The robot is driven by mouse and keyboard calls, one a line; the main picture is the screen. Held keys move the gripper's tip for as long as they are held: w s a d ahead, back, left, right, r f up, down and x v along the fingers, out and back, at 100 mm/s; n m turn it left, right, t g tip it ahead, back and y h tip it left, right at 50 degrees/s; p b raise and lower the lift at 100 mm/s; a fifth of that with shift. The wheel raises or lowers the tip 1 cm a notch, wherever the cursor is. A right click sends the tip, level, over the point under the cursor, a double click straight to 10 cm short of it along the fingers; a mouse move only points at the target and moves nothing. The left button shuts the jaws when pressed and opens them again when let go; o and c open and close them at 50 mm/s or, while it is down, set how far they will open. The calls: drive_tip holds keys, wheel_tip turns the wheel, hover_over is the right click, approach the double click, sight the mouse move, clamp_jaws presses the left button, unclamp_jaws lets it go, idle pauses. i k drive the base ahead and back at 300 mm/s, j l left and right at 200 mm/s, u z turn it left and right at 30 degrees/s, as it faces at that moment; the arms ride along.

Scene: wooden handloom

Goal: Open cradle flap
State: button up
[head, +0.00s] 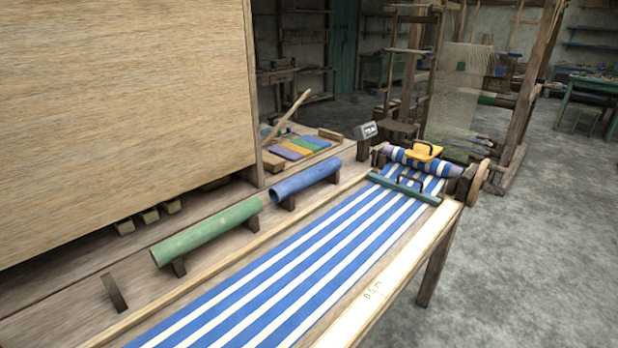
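A roll of blue and white striped cloth (428,164) lies in wooden supports at the far end of the bench. A yellow piece (424,150) with a dark handle sits on top of the roll; it may be the cradle flap, but I cannot tell for sure. A teal bar (404,189) with a dark handle lies across the striped cloth (290,275) in front of the roll. My gripper is not in view.
A green tube (207,231) and a blue tube (306,182) rest on wooden brackets left of the cloth. A large wooden panel (125,110) blocks the left. A wooden wheel (482,175) is beside the roll. Floor at right is clear.

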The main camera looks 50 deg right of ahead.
sight(422, 151)
drive_tip(key=k+l+z, duration=0.2)
drive_tip(key=z, duration=1.45)
drive_tip(key=i+l+u, duration=0.3)
drive_tip(key=i+l, duration=0.55)
